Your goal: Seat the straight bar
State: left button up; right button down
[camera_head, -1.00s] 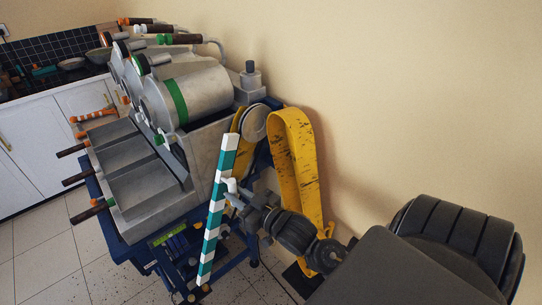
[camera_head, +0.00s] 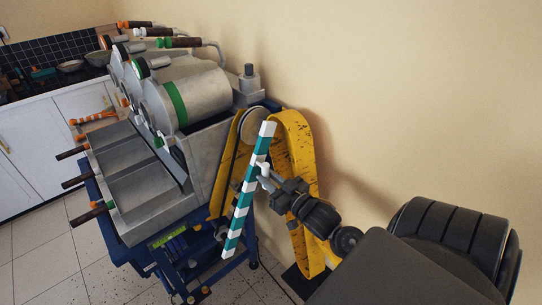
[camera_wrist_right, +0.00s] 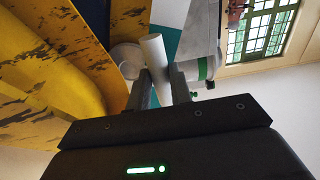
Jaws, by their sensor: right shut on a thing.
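The straight bar (camera_head: 244,205), striped teal and white, stands tilted in the head view, its top leaning right. It is in front of the yellow belt and the machine's near side. My right gripper (camera_head: 267,180) is shut on the white peg that sticks out of the bar's side. In the right wrist view the white peg (camera_wrist_right: 156,62) sits between my two fingers (camera_wrist_right: 160,88), and part of the striped bar shows behind it. I cannot tell whether the bar touches the machine. My left gripper is not in view.
The grey machine (camera_head: 205,150) with several drums stands on a blue frame (camera_head: 215,276). A yellow belt (camera_head: 301,160) hangs close beside my right gripper, near the cream wall (camera_head: 400,90). Tiled floor (camera_head: 50,245) is clear at lower left.

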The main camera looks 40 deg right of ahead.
aim_at(254, 175)
jog(key=shift+w+f+b, duration=0.4)
jog(key=shift+w+f, duration=0.55)
jog(key=shift+w, duration=0.2)
jog(key=shift+w+f+b, duration=0.35)
jog(key=shift+w+f, duration=0.55)
jog(key=shift+w, duration=0.25)
jog(key=shift+p, duration=0.4)
jog(key=shift+w+p, duration=0.2)
jog(key=shift+p, duration=0.1)
jog(key=shift+w, duration=1.45)
jog(key=shift+p, duration=0.5)
